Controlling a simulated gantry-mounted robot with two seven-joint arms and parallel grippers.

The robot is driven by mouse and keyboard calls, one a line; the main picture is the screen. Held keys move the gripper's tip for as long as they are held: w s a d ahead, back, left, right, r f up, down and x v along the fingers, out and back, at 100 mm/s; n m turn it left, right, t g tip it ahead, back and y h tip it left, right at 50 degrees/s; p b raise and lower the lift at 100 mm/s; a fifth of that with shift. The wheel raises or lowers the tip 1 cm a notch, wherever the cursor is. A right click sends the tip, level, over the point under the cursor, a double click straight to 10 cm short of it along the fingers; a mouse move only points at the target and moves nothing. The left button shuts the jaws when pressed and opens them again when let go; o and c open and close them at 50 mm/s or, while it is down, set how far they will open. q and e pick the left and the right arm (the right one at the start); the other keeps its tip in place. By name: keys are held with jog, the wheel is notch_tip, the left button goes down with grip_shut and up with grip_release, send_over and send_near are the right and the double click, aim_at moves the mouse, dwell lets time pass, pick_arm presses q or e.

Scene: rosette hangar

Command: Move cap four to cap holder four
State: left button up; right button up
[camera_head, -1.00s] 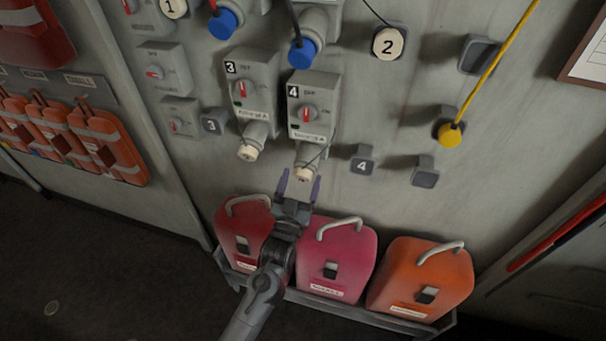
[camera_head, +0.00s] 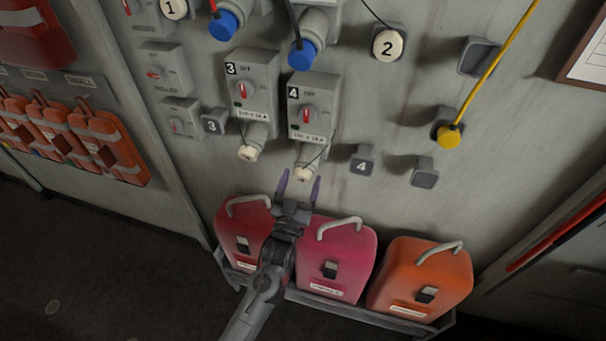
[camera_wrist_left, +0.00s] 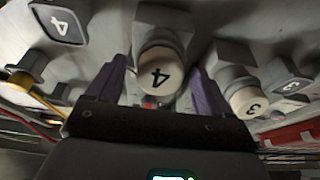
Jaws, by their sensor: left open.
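Cap four (camera_head: 303,174) is a cream round cap on the lower end of the grey socket box marked 4 (camera_head: 309,107), with a thin cord attached. In the left wrist view the cap (camera_wrist_left: 158,77) shows its 4 between the two purple fingers. Cap holder four (camera_head: 362,160) is a small dark grey block marked 4 on the wall, right of the box, and it looks empty; it also shows in the left wrist view (camera_wrist_left: 62,22). My left gripper (camera_head: 299,182) is open just below the cap, fingers pointing up at it. My right gripper is not in view.
Box 3 with its capped socket (camera_head: 248,152) stands close on the left; its cap also shows in the left wrist view (camera_wrist_left: 248,102). Red, pink (camera_head: 338,258) and orange (camera_head: 418,279) cases stand in a rack below. A yellow plug (camera_head: 449,135) hangs at the right.

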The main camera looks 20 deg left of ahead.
pick_arm(q)
jog(key=c, duration=1.4)
jog(key=shift+s, duration=0.1)
jog(key=shift+s+f+p, duration=0.25)
jog(key=shift+s+p, duration=0.1)
jog(key=shift+s, duration=0.35)
jog(key=shift+s+f, duration=0.1)
jog(key=shift+s, duration=0.25)
jog(key=shift+p+v, duration=0.65)
jog(key=shift+v, duration=1.2)
